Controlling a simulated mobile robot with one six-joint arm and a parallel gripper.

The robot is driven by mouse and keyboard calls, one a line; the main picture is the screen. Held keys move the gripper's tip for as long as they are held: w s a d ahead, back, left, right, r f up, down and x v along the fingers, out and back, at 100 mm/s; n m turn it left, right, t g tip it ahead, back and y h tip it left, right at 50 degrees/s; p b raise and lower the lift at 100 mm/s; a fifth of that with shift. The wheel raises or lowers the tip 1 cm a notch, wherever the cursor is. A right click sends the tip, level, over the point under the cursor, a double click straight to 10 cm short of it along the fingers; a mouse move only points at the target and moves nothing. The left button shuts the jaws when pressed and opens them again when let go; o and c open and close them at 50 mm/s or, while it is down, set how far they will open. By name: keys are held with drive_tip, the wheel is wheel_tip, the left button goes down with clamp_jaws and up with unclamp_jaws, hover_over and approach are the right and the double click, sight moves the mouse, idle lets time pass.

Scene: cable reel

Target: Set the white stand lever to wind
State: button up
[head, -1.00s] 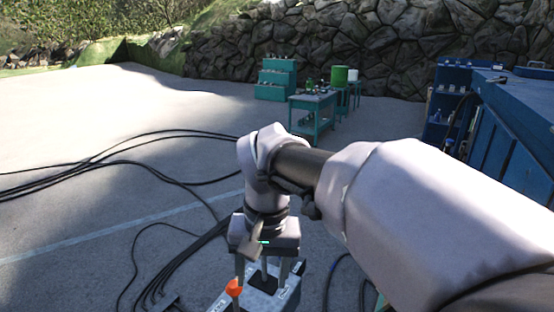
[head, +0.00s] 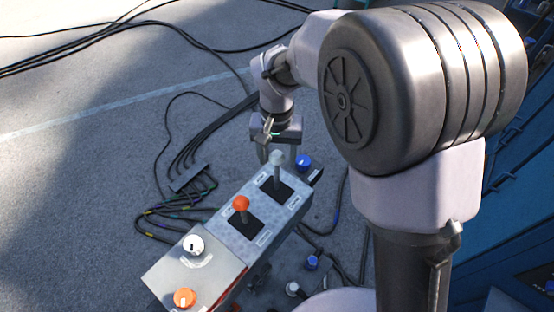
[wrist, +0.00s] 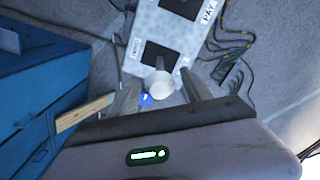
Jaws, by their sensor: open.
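The white stand lever (head: 277,160) rises from a black slot plate at the far end of a grey control box (head: 222,228). It looks roughly upright. Its pale round knob (wrist: 161,86) also shows in the wrist view, between the fingers. My gripper (head: 278,156) is open, pointing down over this lever, with one finger on each side of the knob. In the wrist view my gripper (wrist: 159,78) shows a gap beside the knob; contact cannot be told.
An orange-knobbed lever (head: 241,203) stands close by on the same box. A blue knob (head: 303,161) is just beyond the lever. Black cables (head: 190,150) lie on the ground.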

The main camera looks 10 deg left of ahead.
sight(277, 172)
drive_tip(key=shift+s+f, duration=0.1)
drive_tip(key=shift+f, duration=0.55)
drive_tip(key=shift+w+f, duration=0.3)
drive_tip(key=shift+f, duration=0.35)
drive_tip(key=shift+s, duration=0.15)
drive_tip(key=shift+c, duration=0.3)
clamp_jaws()
